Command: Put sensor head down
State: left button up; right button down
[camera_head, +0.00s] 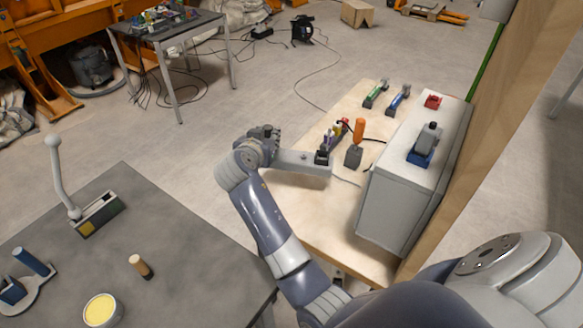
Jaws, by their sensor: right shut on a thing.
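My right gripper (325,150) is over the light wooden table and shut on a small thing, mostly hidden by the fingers. Small purple, yellow and red parts (338,132) show at the fingertips, and a black cable runs from there to the right. I cannot tell for certain that this is the sensor head, nor whether it touches the table. A grey stand with an orange-handled tool (358,132) is just right of the gripper. My left gripper is not in view.
A large grey box (400,200) stands at the table's right, with a grey device on a blue base (427,145) and a red piece (433,101) on top. A green tool (376,94) and a blue tool (398,99) lie behind. The wooden table's front (325,220) is clear.

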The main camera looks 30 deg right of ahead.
jog(key=f, duration=0.4)
jog(key=shift+s+a+p, duration=0.25)
jog(key=shift+s+p, duration=0.05)
jog(key=shift+p, duration=0.1)
jog(key=shift+f, duration=0.35)
notch_tip(320, 180, down, 4)
jog(key=shift+w+d+r+p, duration=0.1)
jog(key=shift+w+d+p, duration=0.05)
jog(key=shift+p, duration=0.2)
jog(key=shift+f, duration=0.25)
jog(key=c, duration=1.5)
grip_release()
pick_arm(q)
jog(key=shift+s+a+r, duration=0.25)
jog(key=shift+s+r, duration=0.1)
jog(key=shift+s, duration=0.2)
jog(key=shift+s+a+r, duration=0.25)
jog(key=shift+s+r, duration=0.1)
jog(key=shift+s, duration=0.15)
pick_arm(e)
jog(key=shift+o, duration=0.5)
